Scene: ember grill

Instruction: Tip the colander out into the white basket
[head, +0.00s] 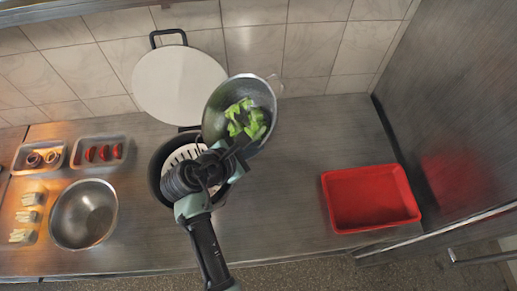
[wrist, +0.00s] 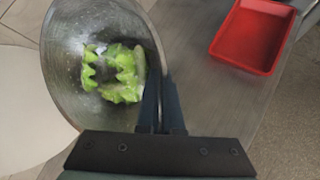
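The colander (head: 215,112) is a grey metal bowl with green leafy pieces (head: 246,118) inside. It is tilted and raised at the back of the counter, its open side facing the camera. My gripper (head: 238,154) is shut on its near rim; in the wrist view the fingers (wrist: 162,105) pinch the right edge of the colander (wrist: 65,60). The white basket (head: 182,154) is slotted and sits inside a dark round pot (head: 157,172), just left of and below the colander. My arm hides much of the basket and pot.
A red tray (head: 370,198) stands at the right; the counter between is clear. An empty metal bowl (head: 84,213) and two small trays of food (head: 98,152) are at the left. A round white lid (head: 178,85) with a dark handle leans against the tiled wall behind.

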